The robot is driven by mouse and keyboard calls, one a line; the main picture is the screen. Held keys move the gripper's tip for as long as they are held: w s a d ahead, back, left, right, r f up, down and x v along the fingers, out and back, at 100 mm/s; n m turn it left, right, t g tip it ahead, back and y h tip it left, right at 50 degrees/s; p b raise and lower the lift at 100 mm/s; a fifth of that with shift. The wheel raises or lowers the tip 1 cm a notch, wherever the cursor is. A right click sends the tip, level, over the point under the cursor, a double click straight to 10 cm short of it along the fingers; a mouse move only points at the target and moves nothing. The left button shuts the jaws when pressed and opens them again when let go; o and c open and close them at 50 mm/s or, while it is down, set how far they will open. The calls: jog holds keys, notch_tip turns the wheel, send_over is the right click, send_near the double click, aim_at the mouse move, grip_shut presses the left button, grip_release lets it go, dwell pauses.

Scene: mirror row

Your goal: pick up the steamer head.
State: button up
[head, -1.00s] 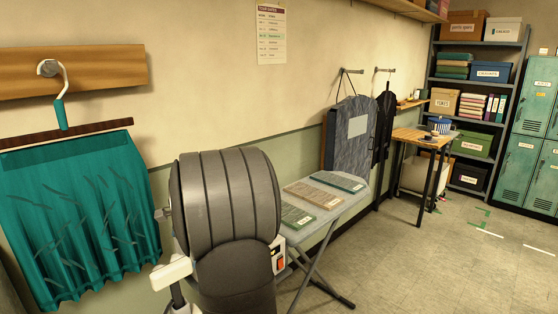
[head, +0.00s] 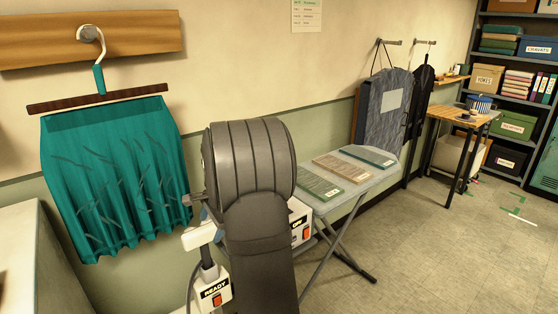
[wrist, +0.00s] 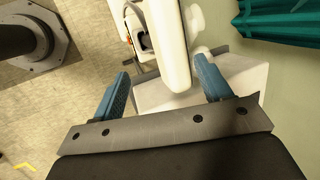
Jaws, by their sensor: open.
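The steamer head (head: 199,238) is a pale white piece on a dark neck, in the head view just left of my arm. In the wrist view a long white part, which looks like the steamer head (wrist: 167,38), runs down between my blue fingers. My gripper (wrist: 161,66) is open, one finger on each side of this white part, with gaps showing; I cannot tell how deep it sits between them. In the head view my dark grey arm hides most of the gripper and the area behind it.
A white box marked READY (head: 213,292) with an orange switch stands below the steamer head. A teal pleated skirt (head: 115,175) hangs on the wall at the left. An ironing board (head: 350,198) with several fabric-like panels stands to the right. The floor at right is open.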

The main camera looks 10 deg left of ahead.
jog(key=c, duration=0.3)
jog(key=shift+c, duration=0.2)
